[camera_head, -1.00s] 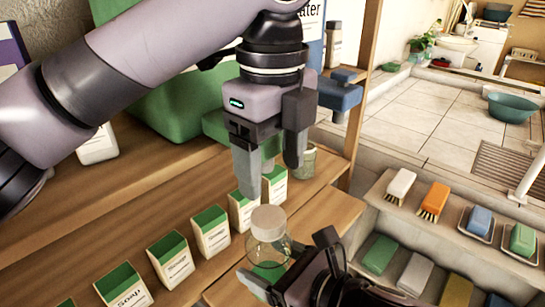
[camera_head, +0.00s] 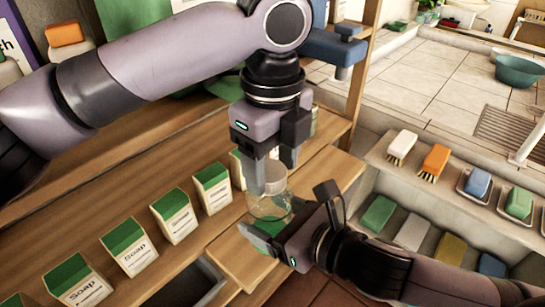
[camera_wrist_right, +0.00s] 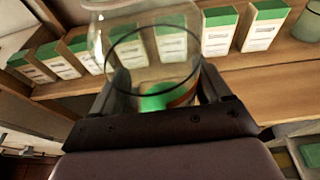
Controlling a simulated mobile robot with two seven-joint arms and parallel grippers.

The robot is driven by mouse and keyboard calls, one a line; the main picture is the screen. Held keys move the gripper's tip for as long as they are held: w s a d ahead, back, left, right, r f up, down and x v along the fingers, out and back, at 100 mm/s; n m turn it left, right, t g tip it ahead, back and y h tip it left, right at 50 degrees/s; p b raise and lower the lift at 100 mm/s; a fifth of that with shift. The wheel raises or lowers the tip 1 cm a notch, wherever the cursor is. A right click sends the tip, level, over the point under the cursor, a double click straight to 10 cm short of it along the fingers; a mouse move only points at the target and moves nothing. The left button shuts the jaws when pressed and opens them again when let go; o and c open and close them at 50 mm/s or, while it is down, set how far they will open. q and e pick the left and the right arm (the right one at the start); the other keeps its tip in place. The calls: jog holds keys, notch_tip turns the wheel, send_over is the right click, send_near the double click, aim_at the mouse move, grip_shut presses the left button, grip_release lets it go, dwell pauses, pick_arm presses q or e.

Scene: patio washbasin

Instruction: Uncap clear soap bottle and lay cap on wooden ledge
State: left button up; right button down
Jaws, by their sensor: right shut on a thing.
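The clear soap bottle (camera_head: 268,207) stands upright between the fingers of my right gripper (camera_head: 268,238), which is shut on its body. Green shows low in the bottle. It also shows in the right wrist view (camera_wrist_right: 145,45), between my right fingers (camera_wrist_right: 168,88). The pale cap (camera_head: 275,180) is at the bottle's top, partly hidden by my left fingers. My left gripper (camera_head: 272,172) points down from above, its fingertips on either side of the cap. I cannot tell whether they press on it. The wooden ledge (camera_head: 335,172) lies behind and right of the bottle.
Several green-and-white soap boxes (camera_head: 175,217) stand in a row on the wooden shelf left of the bottle. Brushes (camera_head: 402,147) and soap bars (camera_head: 378,213) fill the shelves at right. The ledge's right part looks bare.

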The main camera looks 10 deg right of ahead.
pick_arm(q)
jog(key=c, duration=0.7)
jog(key=o, duration=1.1)
jog(key=shift+r, duration=0.15)
notch_tip(320, 180, up, 4)
jog(key=shift+r, duration=0.15)
jog(key=shift+c, duration=0.2)
jog(key=r+m, duration=0.1)
jog(key=m, duration=0.1)
jog(key=r+m, duration=0.2)
jog(key=shift+a+r, duration=0.15)
jog(key=shift+a, duration=0.05)
jog(key=shift+m, duration=0.3)
jog(key=shift+f, duration=3.9)
